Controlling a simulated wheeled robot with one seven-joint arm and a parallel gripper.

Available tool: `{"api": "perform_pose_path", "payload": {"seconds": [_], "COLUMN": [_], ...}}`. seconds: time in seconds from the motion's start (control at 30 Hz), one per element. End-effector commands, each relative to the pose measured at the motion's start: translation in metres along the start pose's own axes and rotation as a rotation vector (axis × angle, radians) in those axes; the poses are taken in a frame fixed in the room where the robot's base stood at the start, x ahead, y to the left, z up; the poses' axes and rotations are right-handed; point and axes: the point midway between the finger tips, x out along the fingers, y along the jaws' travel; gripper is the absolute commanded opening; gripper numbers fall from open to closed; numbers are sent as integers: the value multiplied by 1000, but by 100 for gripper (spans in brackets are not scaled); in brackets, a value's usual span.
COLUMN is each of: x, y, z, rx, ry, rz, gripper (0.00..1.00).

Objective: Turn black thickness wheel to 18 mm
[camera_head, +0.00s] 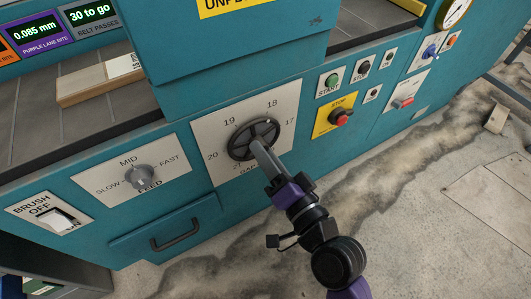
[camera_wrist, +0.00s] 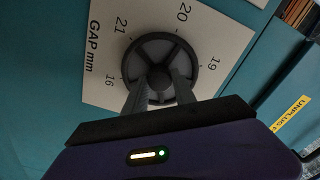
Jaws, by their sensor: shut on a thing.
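The black thickness wheel (camera_head: 253,137) is a spoked round handwheel on a white plate (camera_head: 285,98) marked 17, 18, 19, 20 and 21 around it. The wheel also shows in the wrist view (camera_wrist: 160,42), where GAP mm, 16, 19, 20 and 21 can be read beside it. My gripper (camera_head: 260,150) comes from the lower right, and its fingers are shut on the wheel near the hub. In the wrist view, the two fingers (camera_wrist: 160,85) cover the wheel's near side. I cannot tell which number the wheel points to.
A grey feed knob (camera_head: 140,177) and a white brush switch (camera_head: 57,217) are left of the wheel. A red stop button (camera_head: 340,117) on a yellow plate and a green start button (camera_head: 332,80) are to the right. A drawer handle (camera_head: 176,236) is below.

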Motion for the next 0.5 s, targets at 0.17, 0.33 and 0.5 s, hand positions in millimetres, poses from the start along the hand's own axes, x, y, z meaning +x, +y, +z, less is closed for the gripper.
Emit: {"api": "perform_pose_path", "payload": {"seconds": [0.17,0.33,0.5], "x": [0,0,-2], "y": [1,1,1], "z": [2,1,1], "rx": [2,2,2], "ry": [-4,-3,-2], "rz": [2,1,1], "gripper": [54,54,54]}}
